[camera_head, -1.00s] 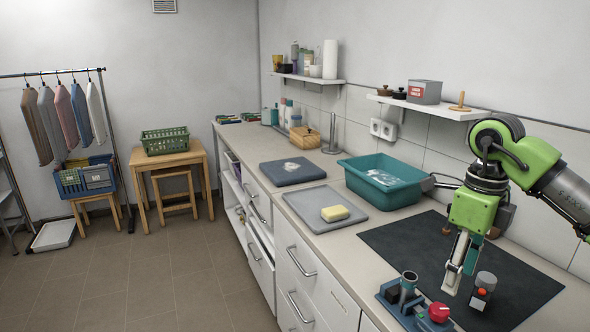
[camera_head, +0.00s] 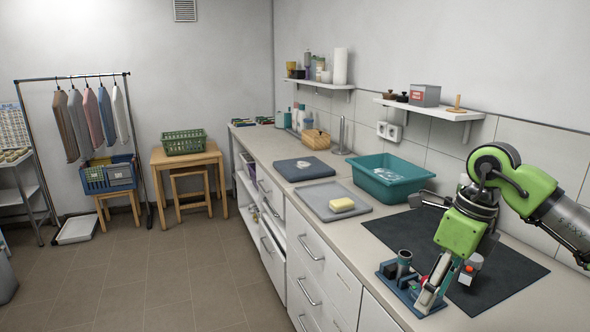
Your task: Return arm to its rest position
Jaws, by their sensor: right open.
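My right arm comes in from the right, green and grey, over the worktop. Its gripper (camera_head: 428,296) points down and to the left and is open, with nothing seen between the fingers. The fingertips are in front of the right side of a small blue fixture (camera_head: 389,269), which holds a dark cup. I cannot tell whether they touch it. My left gripper is not in view.
A teal tub (camera_head: 390,194) and a grey tray (camera_head: 316,197) with a yellow sponge (camera_head: 341,204) stand left of the mat. A wall shelf (camera_head: 432,109) hangs above and behind. The floor (camera_head: 150,280) at left is largely clear.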

